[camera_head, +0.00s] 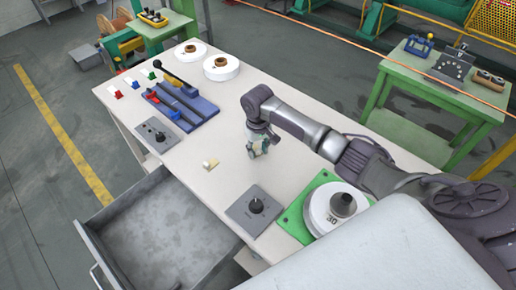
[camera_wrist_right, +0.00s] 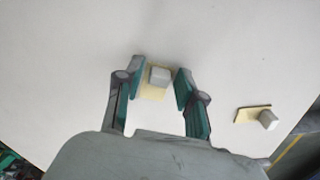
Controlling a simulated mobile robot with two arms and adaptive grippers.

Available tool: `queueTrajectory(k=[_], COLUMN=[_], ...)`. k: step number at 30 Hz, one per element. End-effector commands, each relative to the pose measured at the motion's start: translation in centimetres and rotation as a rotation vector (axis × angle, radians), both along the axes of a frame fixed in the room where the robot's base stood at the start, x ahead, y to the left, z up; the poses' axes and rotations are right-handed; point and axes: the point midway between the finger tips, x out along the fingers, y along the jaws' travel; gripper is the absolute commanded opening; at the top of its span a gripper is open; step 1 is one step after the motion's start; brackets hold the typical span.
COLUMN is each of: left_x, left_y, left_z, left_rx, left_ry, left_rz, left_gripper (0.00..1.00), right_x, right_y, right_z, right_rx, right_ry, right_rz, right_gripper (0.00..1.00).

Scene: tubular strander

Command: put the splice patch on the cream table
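A splice patch, a small cream plate with a pale grey block on it, lies between the fingertips of my right gripper in the right wrist view (camera_wrist_right: 153,90). A second, similar patch (camera_wrist_right: 253,114) lies to the right in that view; in the head view a patch (camera_head: 210,164) lies on the cream table (camera_head: 190,190) left of the gripper. My right gripper (camera_head: 257,150) points down over the table; in the wrist view its fingers (camera_wrist_right: 161,82) stand apart, with gaps beside the block. In the head view it hides the patch under it. My left gripper is not in view.
A grey control box (camera_head: 254,211) and a white spool on a green plate (camera_head: 297,219) stand at the near end. An open grey drawer (camera_head: 160,235) juts out left. A blue tool rack (camera_head: 183,104) and white rolls (camera_head: 221,67) are farther back. A green table (camera_head: 440,92) stands right.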

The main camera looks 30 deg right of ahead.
Motion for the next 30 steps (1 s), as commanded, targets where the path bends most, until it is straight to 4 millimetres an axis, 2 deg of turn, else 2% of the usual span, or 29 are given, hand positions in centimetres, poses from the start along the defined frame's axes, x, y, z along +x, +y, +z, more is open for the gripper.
queueTrajectory(k=[9, 13, 17, 24, 30], left_x=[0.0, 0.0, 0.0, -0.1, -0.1], left_y=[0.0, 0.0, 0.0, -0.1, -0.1], left_z=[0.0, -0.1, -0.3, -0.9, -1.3], left_rx=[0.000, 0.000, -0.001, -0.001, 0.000], left_ry=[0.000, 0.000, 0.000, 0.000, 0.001], left_rz=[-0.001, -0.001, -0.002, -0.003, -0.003], left_gripper=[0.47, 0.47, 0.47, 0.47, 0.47], right_x=[0.0, 0.1, 0.1, 0.1, 0.1], right_y=[0.0, -0.1, -0.1, 0.0, 0.0], right_z=[0.1, 1.1, 3.4, 8.5, 11.4], right_rx=[0.000, 0.000, 0.000, 0.000, 0.001], right_ry=[0.000, -0.002, -0.005, -0.004, -0.002], right_rz=[0.000, 0.000, 0.000, 0.000, 0.000], right_gripper=[0.47, 0.47, 0.47, 0.47, 0.47])
